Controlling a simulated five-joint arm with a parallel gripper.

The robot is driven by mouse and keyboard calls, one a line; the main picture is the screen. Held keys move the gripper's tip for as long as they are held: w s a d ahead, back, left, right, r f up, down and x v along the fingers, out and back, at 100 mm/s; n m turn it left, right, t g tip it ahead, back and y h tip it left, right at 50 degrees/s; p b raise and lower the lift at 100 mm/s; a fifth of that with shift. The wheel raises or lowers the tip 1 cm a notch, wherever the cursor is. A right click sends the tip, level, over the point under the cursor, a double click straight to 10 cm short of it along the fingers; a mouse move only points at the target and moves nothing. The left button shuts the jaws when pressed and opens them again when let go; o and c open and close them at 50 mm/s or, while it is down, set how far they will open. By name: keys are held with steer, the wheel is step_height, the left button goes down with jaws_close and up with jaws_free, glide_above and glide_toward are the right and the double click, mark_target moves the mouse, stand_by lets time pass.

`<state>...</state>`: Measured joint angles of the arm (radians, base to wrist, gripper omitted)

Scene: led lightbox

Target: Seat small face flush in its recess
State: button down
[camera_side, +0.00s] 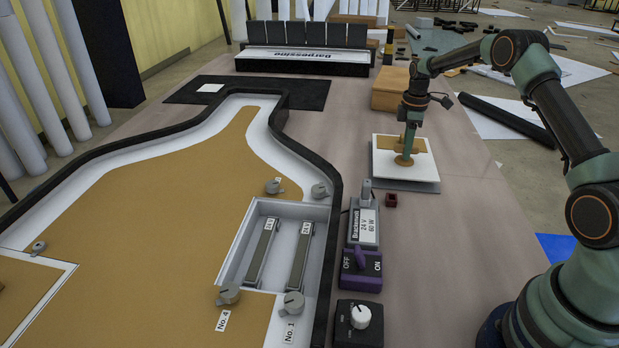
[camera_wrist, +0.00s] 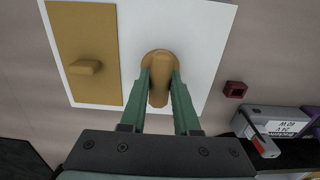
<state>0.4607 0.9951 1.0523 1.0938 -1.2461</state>
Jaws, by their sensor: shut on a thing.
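The small face looks to be the white square panel (camera_side: 390,170) with a tan strip (camera_side: 385,143) along one side, right of the lightbox. The panel (camera_wrist: 200,80) also shows in the wrist view, where its tan strip (camera_wrist: 90,30) carries a tan knob (camera_wrist: 85,68). My gripper (camera_side: 407,150) is above the panel, shut on a tan handle with a round base (camera_wrist: 158,92). The panel is over a grey slab (camera_side: 412,187); I cannot tell whether they touch. The open rectangular recess (camera_side: 275,245) in the bottle-shaped lightbox (camera_side: 335,205) holds two grey strips.
Grey turn clips (camera_side: 228,294) stand around the recess. A power supply (camera_side: 363,225), purple OFF/ON switch box (camera_side: 362,270) and dial box (camera_side: 358,322) line the lightbox's right side. A small dark red box (camera_side: 391,199) lies in front of the panel. The table at right front is clear.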

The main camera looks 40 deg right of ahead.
steer(key=shift+r, duration=1.7)
steer(key=shift+a+r, duration=0.2)
steer(key=shift+a, duration=0.1)
steer(key=s+a+r+m, duration=0.2)
steer(key=a+r, duration=0.1)
steer(key=a, duration=0.4)
steer(key=s+a+r+m, duration=0.2)
steer(key=a+r, duration=0.2)
steer(key=a, duration=0.2)
steer(key=s+a+r+m, duration=0.2)
steer(key=s+a+m, duration=0.3)
steer(key=s+a, duration=0.5)
steer(key=shift+s+a, duration=0.4)
steer(key=shift+s, duration=0.6)
steer(key=shift+r, duration=0.1)
